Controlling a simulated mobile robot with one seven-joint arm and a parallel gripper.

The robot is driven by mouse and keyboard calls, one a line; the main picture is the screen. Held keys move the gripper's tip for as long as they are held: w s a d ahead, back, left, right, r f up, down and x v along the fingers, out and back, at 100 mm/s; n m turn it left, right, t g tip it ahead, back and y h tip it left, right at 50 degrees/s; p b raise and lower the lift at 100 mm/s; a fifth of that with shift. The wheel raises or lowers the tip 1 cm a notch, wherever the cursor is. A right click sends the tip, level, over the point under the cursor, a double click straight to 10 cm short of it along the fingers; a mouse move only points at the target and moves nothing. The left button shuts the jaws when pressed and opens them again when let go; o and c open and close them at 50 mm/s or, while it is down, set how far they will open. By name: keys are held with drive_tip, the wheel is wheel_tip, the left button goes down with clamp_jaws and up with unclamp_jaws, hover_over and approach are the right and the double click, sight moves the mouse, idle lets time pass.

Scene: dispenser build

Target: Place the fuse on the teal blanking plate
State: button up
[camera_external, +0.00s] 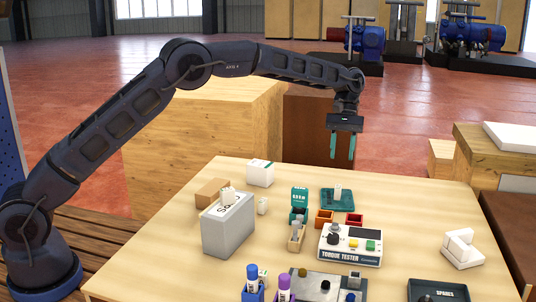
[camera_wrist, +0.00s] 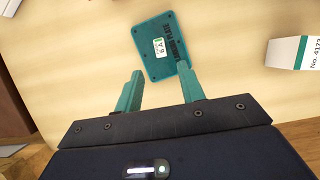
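The teal blanking plate (camera_external: 346,206) lies flat near the far edge of the table. In the wrist view the plate (camera_wrist: 150,30) shows its printed name. A small pale block marked with what looks like "6 A" (camera_wrist: 160,48), apparently the fuse, is on the plate; in the external view a small upright piece (camera_external: 338,190) stands there. My gripper (camera_external: 342,150) is raised above the plate, with clear space below its fingertips. In the wrist view my gripper (camera_wrist: 160,72) is open, its two teal fingers apart with nothing held between them.
Orange (camera_external: 323,219) and red (camera_external: 354,220) small bins and a torque tester (camera_external: 350,246) stand just in front of the plate. A teal holder (camera_external: 299,198) is left of it. A white box (camera_external: 260,173) stands farther left, and a grey box (camera_external: 229,228) nearer.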

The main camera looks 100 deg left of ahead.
drive_tip(key=shift+a+r, duration=0.15)
drive_tip(key=shift+r, duration=0.15)
drive_tip(key=shift+r, duration=0.1)
drive_tip(key=s+d+r+m+y, duration=0.1)
drive_tip(key=s+d+r+m, duration=0.2)
drive_tip(key=d+r, duration=0.75)
drive_tip(key=s+d+r+m+y, duration=0.1)
drive_tip(key=s+d+r+m, duration=0.15)
drive_tip(key=d+r, duration=0.75)
drive_tip(key=s+d+r+m+t+y, duration=0.1)
drive_tip(key=s+d+m, duration=0.1)
drive_tip(key=s+d, duration=0.65)
drive_tip(key=s+d+r+m+t+y, duration=0.1)
drive_tip(key=s+d+m, duration=0.3)
drive_tip(key=d, duration=0.7)
drive_tip(key=s+d+f+m+t, duration=0.1)
drive_tip(key=s+d+f+m, duration=0.1)
drive_tip(key=s, duration=0.7)
drive_tip(key=s+d+f+m, duration=0.2)
drive_tip(key=s+d+f, duration=0.2)
drive_tip(key=s+d, duration=0.3)
drive_tip(key=s+d+f+m+t, duration=0.1)
drive_tip(key=s+d+f, duration=0.3)
drive_tip(key=s, duration=0.8)
drive_tip(key=shift+d+m+t+y, duration=0.3)
drive_tip(key=shift+d+m, duration=0.05)
drive_tip(key=shift+m, duration=0.4)
